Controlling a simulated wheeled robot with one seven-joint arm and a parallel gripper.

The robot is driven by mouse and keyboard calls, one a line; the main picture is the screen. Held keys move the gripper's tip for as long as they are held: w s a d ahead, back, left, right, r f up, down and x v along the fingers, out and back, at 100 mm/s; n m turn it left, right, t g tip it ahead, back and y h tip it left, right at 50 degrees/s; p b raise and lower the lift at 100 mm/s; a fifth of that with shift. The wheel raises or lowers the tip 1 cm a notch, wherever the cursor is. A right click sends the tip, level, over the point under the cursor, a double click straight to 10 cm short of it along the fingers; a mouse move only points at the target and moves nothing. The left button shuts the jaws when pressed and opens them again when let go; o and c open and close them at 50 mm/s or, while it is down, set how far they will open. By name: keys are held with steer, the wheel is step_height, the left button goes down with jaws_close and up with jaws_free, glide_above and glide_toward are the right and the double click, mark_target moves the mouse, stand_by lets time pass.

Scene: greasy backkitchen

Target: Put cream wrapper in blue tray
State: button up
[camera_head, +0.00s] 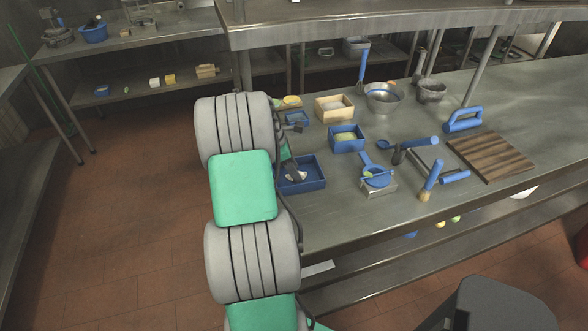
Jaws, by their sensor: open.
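The blue tray (316,184) sits near the left end of the steel table, partly hidden behind my arm. A small cream-white piece (297,176), which looks like the cream wrapper, lies inside it; it is too small to make out clearly. My gripper (293,128) shows only in part as dark pieces to the right of my arm, above and behind the tray. It is open, and I see nothing held in it. My arm hides much of the gripper and the tray's left side.
A blue box (347,147) with yellowish contents and a wooden box (334,116) stand behind the tray. A blue-handled strainer (376,181) is to the right. A metal bowl (384,99) and a wooden board (490,158) lie farther off. The table's front edge is fairly clear.

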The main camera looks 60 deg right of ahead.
steer(key=p+v, duration=0.2)
steer(key=v, duration=1)
steer(key=w+a+r+m+t, duration=0.2)
steer(key=w+a+r, duration=0.2)
steer(key=w+a, duration=0.45)
steer(key=w+a+r+m+t, duration=0.1)
steer(key=a+m+t, duration=0.25)
steer(key=a, duration=2.15)
steer(key=s+a+f+m+t+y, duration=0.1)
steer(key=s+a, duration=0.1)
steer(key=a, duration=0.4)
steer(key=s+a+f+t+y, duration=0.1)
steer(key=s+a, duration=0.2)
steer(key=a, duration=0.3)
steer(key=shift+a+m+y+b, duration=0.25)
steer(key=shift+m+y+b, duration=0.05)
steer(key=shift+m, duration=0.05)
steer(key=shift+f, duration=0.1)
